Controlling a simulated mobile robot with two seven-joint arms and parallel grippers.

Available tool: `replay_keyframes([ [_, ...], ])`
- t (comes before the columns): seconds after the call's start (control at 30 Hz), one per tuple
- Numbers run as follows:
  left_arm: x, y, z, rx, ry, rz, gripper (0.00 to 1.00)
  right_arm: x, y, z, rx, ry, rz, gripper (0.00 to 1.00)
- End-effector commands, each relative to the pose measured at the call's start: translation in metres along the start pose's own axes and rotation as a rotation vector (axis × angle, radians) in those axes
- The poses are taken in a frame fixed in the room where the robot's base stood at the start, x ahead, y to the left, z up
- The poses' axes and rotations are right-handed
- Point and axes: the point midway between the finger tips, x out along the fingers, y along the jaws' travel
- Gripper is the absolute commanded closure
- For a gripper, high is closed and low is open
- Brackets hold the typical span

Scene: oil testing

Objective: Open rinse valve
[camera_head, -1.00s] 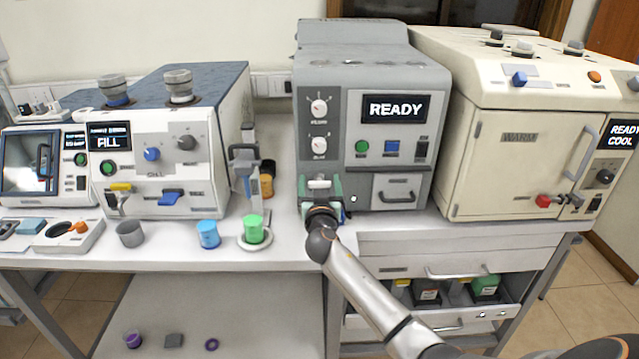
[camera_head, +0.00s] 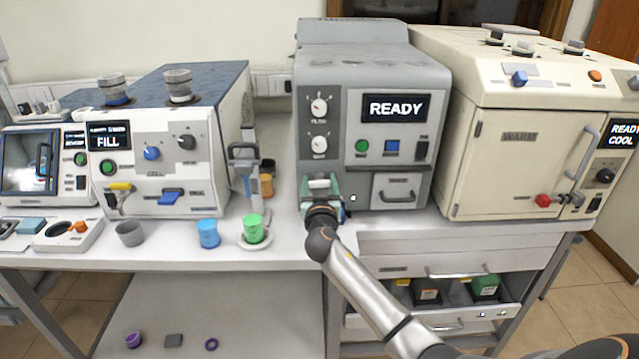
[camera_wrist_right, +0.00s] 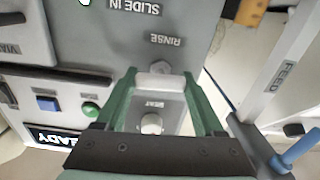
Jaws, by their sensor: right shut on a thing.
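The grey machine (camera_head: 385,75) with the READY display stands in the middle of the bench. My right gripper (camera_head: 320,188) is at the lower left of its front. In the right wrist view, its green fingers (camera_wrist_right: 160,88) are shut on the white rinse valve handle (camera_wrist_right: 160,81), beside the RINSE label (camera_wrist_right: 165,40). That view is turned upside down, so the label lies below the handle on the machine. The gripper hides much of the valve in the head view. My left gripper is not in view.
A cream WARM oven (camera_head: 520,175) stands close on the right. A green cup (camera_head: 253,229) on a white dish and a blue cup (camera_head: 208,234) stand left of my right arm. In the wrist view, a post marked FEED (camera_wrist_right: 275,80) is close beside the fingers.

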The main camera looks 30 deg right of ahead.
Motion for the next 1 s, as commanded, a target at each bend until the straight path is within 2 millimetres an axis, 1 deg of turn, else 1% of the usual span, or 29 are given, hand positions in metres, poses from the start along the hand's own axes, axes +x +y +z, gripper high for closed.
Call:
replay_keyframes([
  [0.27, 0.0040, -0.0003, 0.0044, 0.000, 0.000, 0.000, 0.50, 0.0000, -0.0007, 0.0013, -0.191, 0.000, 0.001, 0.86],
  [0.6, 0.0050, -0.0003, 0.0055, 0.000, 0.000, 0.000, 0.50, 0.0000, -0.0020, 0.0008, -0.514, 0.000, 0.000, 0.86],
  [1.0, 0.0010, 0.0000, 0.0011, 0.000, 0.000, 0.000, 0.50, 0.0001, -0.0029, 0.0008, -0.895, -0.001, 0.000, 0.86],
])
